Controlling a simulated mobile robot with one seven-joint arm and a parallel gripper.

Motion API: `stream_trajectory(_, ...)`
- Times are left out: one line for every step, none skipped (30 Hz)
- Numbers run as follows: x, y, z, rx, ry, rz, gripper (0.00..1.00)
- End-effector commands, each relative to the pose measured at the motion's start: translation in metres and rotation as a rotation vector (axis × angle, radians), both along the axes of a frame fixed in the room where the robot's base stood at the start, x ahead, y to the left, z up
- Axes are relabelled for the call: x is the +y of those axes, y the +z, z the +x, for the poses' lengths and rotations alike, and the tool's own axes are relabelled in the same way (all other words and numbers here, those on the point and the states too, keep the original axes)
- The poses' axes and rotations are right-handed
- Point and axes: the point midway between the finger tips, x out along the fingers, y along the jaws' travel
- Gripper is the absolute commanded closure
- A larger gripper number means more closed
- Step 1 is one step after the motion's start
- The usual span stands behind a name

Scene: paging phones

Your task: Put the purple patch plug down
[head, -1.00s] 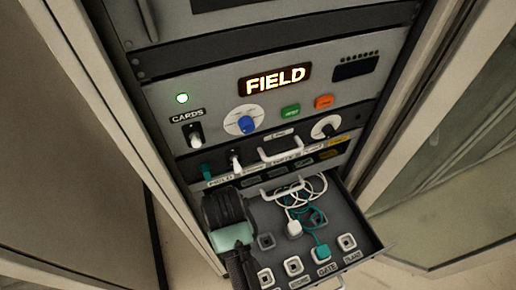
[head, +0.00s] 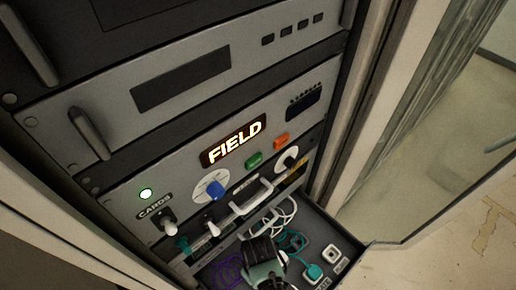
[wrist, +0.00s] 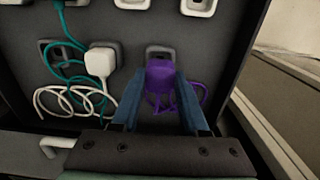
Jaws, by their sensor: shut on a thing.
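The purple patch plug (wrist: 160,82) is between the two blue fingers of my gripper (wrist: 160,95) in the wrist view. My gripper is shut on it. The plug is just in front of a grey socket (wrist: 158,50) in the drawer floor; I cannot tell whether it touches the socket. Its purple cord (wrist: 188,97) coils beneath and beside the fingers. In the head view, my gripper (head: 265,270) is low over the open drawer and hides the plug. The purple cord (head: 228,270) shows to its left.
A white plug (wrist: 100,62) and its cord lie left of my gripper, beside a teal cord (wrist: 70,75). A teal plug (head: 313,271) sits in the drawer (head: 345,248), near a white socket (head: 331,254). The rack panel with the lit FIELD sign (head: 234,140) stands behind.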

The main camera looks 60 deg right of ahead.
Motion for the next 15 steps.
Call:
stream_trajectory(0.0, -0.008, 0.0, 0.003, 0.0, 0.002, 1.0)
stream_trajectory(0.0, -0.011, 0.0, 0.001, 0.0, 0.001, 1.0)
stream_trajectory(0.0, -0.016, 0.0, 0.002, 0.0, 0.001, 1.0)
stream_trajectory(0.0, -0.019, 0.0, 0.001, 0.0, 0.0, 1.0)
stream_trajectory(0.0, -0.022, 0.0, 0.001, 0.0, 0.0, 1.0)
stream_trajectory(0.0, -0.024, 0.0, 0.001, 0.0, 0.0, 1.0)
stream_trajectory(0.0, -0.025, 0.0, 0.0, 0.0, 0.0, 1.0)
stream_trajectory(0.0, -0.026, 0.0, 0.0, 0.0, -0.001, 1.0)
stream_trajectory(0.0, -0.026, 0.0, -0.001, 0.0, -0.001, 1.0)
stream_trajectory(0.0, -0.026, 0.0, -0.001, 0.0, -0.001, 1.0)
stream_trajectory(0.0, -0.026, 0.0, -0.001, 0.0, -0.001, 1.0)
stream_trajectory(0.0, -0.026, 0.0, -0.001, 0.0, -0.001, 1.0)
stream_trajectory(0.0, -0.026, 0.0, -0.001, 0.0, -0.001, 1.0)
stream_trajectory(0.0, -0.026, 0.0, -0.001, 0.0, -0.001, 1.0)
stream_trajectory(0.0, -0.026, 0.0, -0.001, 0.0, -0.001, 1.0)
